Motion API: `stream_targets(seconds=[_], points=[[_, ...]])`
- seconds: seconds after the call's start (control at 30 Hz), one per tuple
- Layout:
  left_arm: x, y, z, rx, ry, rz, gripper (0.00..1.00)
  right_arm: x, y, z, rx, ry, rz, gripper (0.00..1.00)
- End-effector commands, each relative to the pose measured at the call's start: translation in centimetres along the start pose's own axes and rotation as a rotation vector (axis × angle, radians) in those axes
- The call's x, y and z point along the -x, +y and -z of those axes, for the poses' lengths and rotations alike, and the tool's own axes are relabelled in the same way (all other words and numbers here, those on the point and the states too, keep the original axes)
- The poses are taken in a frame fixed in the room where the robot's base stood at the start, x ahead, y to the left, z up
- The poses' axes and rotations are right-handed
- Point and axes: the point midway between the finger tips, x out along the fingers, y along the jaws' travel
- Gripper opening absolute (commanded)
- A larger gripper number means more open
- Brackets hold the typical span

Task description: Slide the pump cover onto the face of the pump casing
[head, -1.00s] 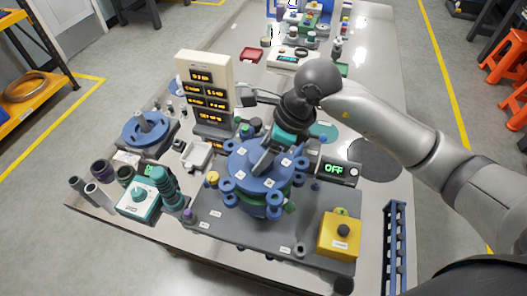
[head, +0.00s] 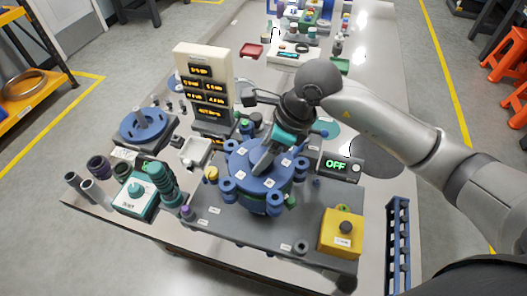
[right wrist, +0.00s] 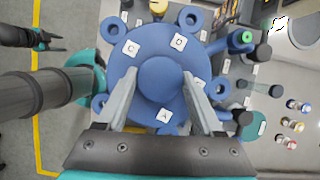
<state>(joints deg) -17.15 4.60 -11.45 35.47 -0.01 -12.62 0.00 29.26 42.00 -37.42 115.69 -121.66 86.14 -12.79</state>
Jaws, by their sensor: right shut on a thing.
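The pump cover (head: 250,178) is a blue disc with lettered white labels and lugs around its rim. My right gripper (head: 265,158) is shut on its raised centre. In the right wrist view the fingers (right wrist: 159,78) lie on both sides of the round boss of the cover (right wrist: 135,65). The pump casing (head: 264,207) is under the cover, mostly hidden; I cannot tell whether the faces touch all round. A dark gripper with a teal part, my left one (right wrist: 32,38), shows at the left of the right wrist view, over the floor, away from the cover.
A display tower (head: 205,85) stands close behind the pump. A box reading OFF (head: 340,167) is to its right, and a yellow button box (head: 342,232) is in front right. A teal box (head: 136,195) and a teal stack (head: 161,183) stand to the left.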

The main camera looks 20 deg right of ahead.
Motion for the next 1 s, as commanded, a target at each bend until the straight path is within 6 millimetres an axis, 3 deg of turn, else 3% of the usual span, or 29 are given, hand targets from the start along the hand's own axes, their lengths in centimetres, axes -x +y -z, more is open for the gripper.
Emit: stream_targets(seconds=[1.0], points=[[-1.4,0.1,-0.1,0.000,0.000,-0.001,0.58,-1.1,-0.1,0.4,0.000,-0.004,0.003,0.00]])
